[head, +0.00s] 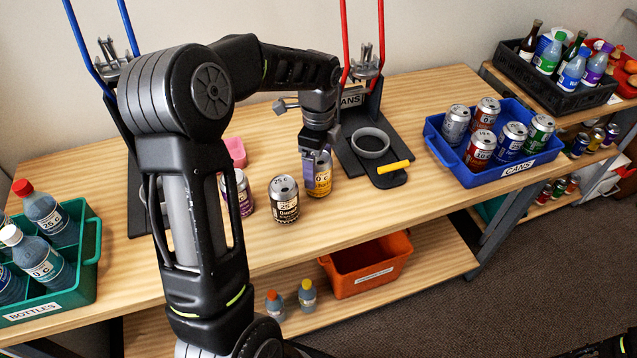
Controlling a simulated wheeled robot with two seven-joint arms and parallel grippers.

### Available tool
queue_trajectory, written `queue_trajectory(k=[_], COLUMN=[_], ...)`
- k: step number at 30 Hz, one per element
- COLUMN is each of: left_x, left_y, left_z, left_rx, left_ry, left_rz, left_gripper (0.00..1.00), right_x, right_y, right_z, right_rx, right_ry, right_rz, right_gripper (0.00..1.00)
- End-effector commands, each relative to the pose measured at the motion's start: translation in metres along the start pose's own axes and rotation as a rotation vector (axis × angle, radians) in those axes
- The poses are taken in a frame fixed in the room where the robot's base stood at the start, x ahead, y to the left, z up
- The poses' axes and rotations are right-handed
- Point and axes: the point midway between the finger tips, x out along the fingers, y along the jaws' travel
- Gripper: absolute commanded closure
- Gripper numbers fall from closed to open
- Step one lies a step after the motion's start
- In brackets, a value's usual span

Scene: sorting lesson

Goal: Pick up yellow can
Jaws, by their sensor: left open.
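The yellow can (322,181) stands upright on the wooden table near its front edge. My left gripper (318,170) reaches down from above at the can, its fingers along the can's top and front side. The fingers are open, and part of the can is hidden behind them. I cannot tell from this view whether a finger touches the can. My right gripper is not in view.
A dark can (284,200) stands just left of the yellow can, and a purple can (238,193) is further left. A can crusher (371,141) is behind right. A blue crate (557,150) of cans is at right, a green bottle crate (88,262) at left.

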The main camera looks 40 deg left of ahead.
Motion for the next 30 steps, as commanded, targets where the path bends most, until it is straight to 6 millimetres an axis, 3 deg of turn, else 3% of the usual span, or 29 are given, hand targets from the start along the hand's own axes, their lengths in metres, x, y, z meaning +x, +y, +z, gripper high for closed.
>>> queue_trajectory(k=[4,9,26,30], left_x=[0.023,0.038,0.038,0.038], left_y=[0.002,0.001,0.001,0.001], left_z=[0.001,0.001,0.001,0.001], left_rx=[-0.001,-0.001,0.0,0.0], left_ry=[0.0,0.0,0.0,0.0], left_rz=[0.005,0.002,0.0,0.0], left_gripper=[0.16,0.16,0.16,0.25], right_x=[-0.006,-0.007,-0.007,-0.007], right_y=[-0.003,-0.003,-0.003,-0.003], right_z=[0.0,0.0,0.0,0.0], right_rx=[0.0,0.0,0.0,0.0], right_ry=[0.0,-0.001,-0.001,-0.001], right_rz=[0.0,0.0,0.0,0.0], right_gripper=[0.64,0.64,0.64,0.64])
